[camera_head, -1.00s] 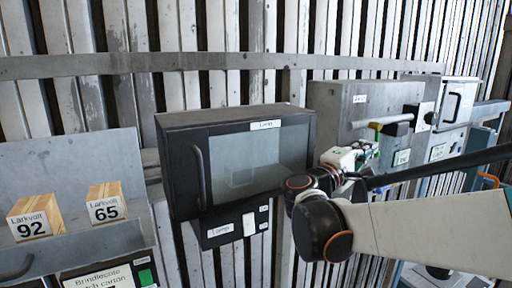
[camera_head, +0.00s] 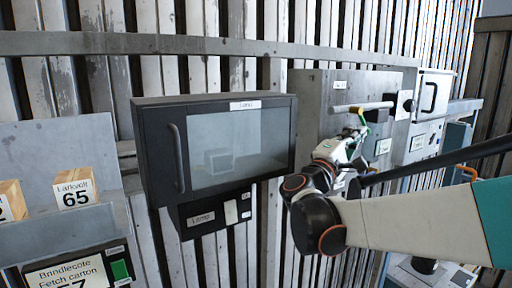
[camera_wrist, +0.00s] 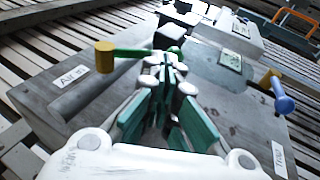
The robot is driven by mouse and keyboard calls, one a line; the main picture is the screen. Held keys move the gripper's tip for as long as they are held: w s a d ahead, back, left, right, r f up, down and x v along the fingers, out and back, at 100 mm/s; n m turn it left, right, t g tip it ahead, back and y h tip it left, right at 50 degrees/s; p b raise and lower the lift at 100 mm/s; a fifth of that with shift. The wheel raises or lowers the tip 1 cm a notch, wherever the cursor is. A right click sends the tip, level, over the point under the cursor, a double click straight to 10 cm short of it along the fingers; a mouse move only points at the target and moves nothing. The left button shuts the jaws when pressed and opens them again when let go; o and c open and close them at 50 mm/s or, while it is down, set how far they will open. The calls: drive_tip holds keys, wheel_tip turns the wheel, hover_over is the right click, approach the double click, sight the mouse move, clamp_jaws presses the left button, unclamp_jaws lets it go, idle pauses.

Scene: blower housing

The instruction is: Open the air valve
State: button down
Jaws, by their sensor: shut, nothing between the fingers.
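The air valve is on the grey housing (camera_head: 310,105), with a green lever (camera_wrist: 132,53) running from a yellow knob (camera_wrist: 104,57) in the wrist view. A grey pipe (camera_head: 350,108) lies there, and a label starting "Air" (camera_wrist: 72,77) is beside it. In the head view the green lever (camera_head: 362,119) appears to hang down across the pipe. My gripper (camera_wrist: 168,62) is shut and empty, its tips close by the lever's far end; contact cannot be told. In the head view my gripper (camera_head: 354,140) is just below the lever.
A blue handle (camera_wrist: 282,98) with a yellow knob stands at the right of the housing in the wrist view. A black cabinet with a window (camera_head: 215,150) is left of my arm. Numbered wooden blocks (camera_head: 76,189) sit on a shelf at far left.

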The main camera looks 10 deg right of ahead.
drive_tip(key=shift+w+d+r+b, duration=0.2)
drive_tip(key=shift+d+r, duration=0.2)
drive_tip(key=shift+d, duration=0.3)
drive_tip(key=shift+w+d+r+b, duration=0.2)
drive_tip(key=shift+d+r, duration=0.15)
drive_tip(key=shift+d, duration=0.3)
drive_tip(key=shift+w+d+r+b, duration=0.2)
drive_tip(key=shift+d+r, duration=0.2)
drive_tip(key=shift+d, duration=0.3)
drive_tip(key=shift+d+r, duration=0.1)
